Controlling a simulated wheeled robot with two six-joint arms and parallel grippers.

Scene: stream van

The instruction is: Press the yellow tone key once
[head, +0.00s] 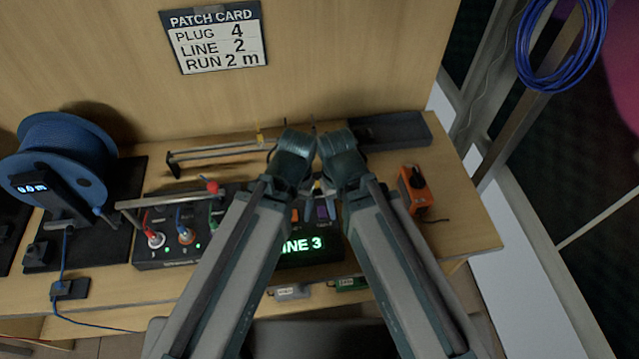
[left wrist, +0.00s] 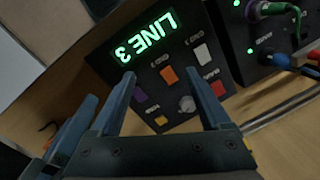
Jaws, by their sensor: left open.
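The yellow key (left wrist: 160,120) shows in the left wrist view as a small key on a black panel with a lit LINE 3 display (left wrist: 144,35). In the head view the display (head: 302,245) shows between my arms, and my grippers hide most of the keys. My left gripper (head: 293,143) is open and empty above the panel. In the left wrist view its spread fingers (left wrist: 160,82) frame the keys, and the yellow key lies between them; contact cannot be told. My right gripper (head: 339,147) is close beside the left one; its jaws are not clear.
Around the yellow key are purple (left wrist: 139,96), orange (left wrist: 168,75), white (left wrist: 203,54) and red (left wrist: 218,88) keys and a grey knob (left wrist: 187,104). A plug box with cables (head: 181,238) stands left, an orange box (head: 413,190) right. A cable reel (head: 62,155) is far left.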

